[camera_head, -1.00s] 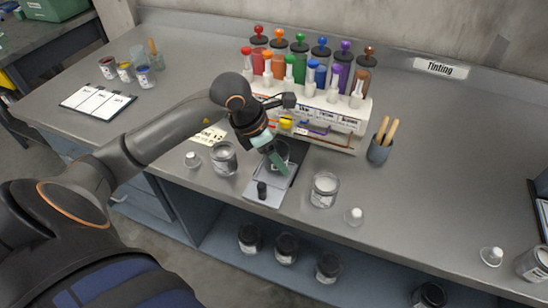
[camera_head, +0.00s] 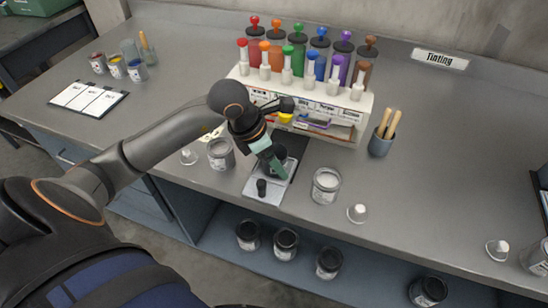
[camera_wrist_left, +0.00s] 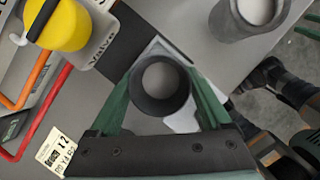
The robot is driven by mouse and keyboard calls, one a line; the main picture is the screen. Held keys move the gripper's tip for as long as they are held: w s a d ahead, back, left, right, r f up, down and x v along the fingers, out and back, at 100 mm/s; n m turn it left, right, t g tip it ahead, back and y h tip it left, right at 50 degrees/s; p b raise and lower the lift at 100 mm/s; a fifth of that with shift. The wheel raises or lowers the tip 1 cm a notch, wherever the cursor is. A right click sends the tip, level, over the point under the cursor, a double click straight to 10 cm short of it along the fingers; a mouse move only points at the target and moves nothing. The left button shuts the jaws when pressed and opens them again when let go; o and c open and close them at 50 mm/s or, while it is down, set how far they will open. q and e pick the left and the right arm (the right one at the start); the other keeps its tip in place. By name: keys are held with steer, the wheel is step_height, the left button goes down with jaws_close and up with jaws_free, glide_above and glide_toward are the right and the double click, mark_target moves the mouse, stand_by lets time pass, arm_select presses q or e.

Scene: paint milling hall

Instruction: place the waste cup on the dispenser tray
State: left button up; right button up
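The waste cup, a dark round cup (camera_head: 280,153), is between the green fingers of my left gripper (camera_head: 275,164). The left wrist view looks down into the open cup (camera_wrist_left: 160,88), with a finger against each side. The cup appears upright over the dispenser tray, a pale grey plate (camera_head: 260,196) with a dark strip behind it, in front of the tinting dispenser (camera_head: 360,108). I cannot tell whether its base touches the plate.
A grey jar (camera_head: 220,154) stands left of the tray, and a jar with pale contents (camera_head: 326,186) right of it. A holder with wooden sticks (camera_head: 380,143) is right of the dispenser. The right of the bench is mostly clear.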

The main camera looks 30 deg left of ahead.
arm_select(q)
steer(key=shift+r, duration=0.1)
steer(key=v, duration=1.2)
steer(key=shift+a, duration=0.1)
